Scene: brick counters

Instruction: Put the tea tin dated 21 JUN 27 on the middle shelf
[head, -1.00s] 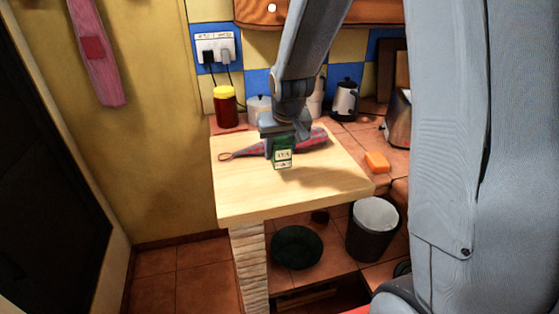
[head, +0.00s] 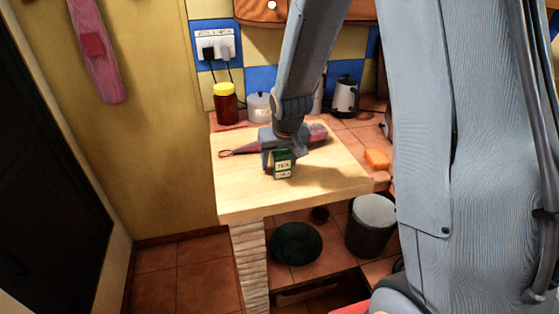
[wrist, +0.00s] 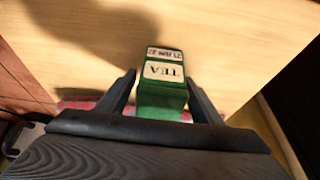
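The tea tin is a small green box (head: 283,165) with white labels, over the wooden top of the counter in the head view. The gripper (head: 281,158) points down over the counter in the head view. I cannot tell whether the tin's bottom touches the wood.
A grey-and-red patterned object (head: 318,133) lies behind the tin. A yellow-lidded jar (head: 225,104), a white pot (head: 259,108) and a kettle (head: 345,97) stand at the back. An orange block (head: 376,159) lies right. Below are a dark green round object (head: 296,243) and a bin (head: 371,228).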

